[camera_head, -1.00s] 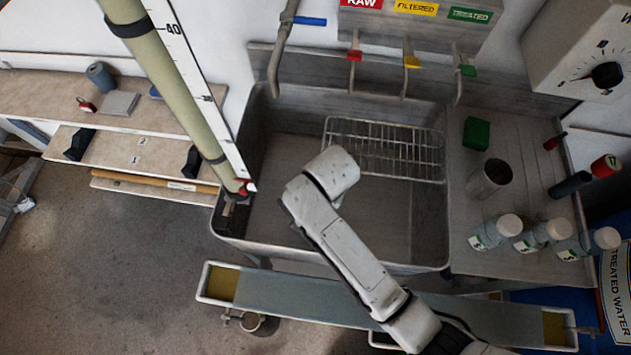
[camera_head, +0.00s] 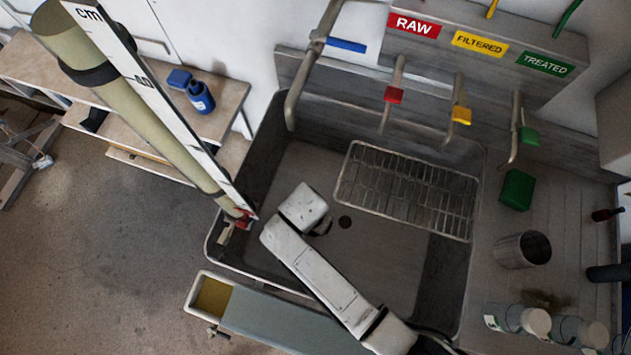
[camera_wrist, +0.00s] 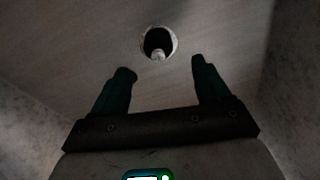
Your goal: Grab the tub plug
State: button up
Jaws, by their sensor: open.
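A dark round fitting with a pale rim and a small pale knob (camera_wrist: 158,43) is set in the sink floor, seemingly the tub plug in its drain; I cannot tell plug from hole for certain. In the head view it is a small dark spot (camera_head: 345,222) on the floor of the metal sink (camera_head: 398,270), right of my arm's end. My gripper (camera_wrist: 160,70) is open, with nothing between its two dark green fingers. The fitting lies just beyond the fingertips, centred between them in the wrist view. In the head view my arm largely hides the fingers.
A wire rack (camera_head: 408,190) covers the sink's back right. Red (camera_head: 394,93), yellow (camera_head: 461,115) and green (camera_head: 528,136) taps hang above. A tall tube with a scale (camera_head: 150,110) leans at the sink's left corner. A metal cup (camera_head: 522,249) stands on the right counter.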

jog(key=shift+w+d+f, duration=0.15)
jog(key=shift+f, duration=1.35)
jog(key=shift+w+d+f, duration=0.1)
jog(key=shift+f, duration=1.4)
jog(key=c, duration=1.1)
jog(key=shift+r, duration=0.1)
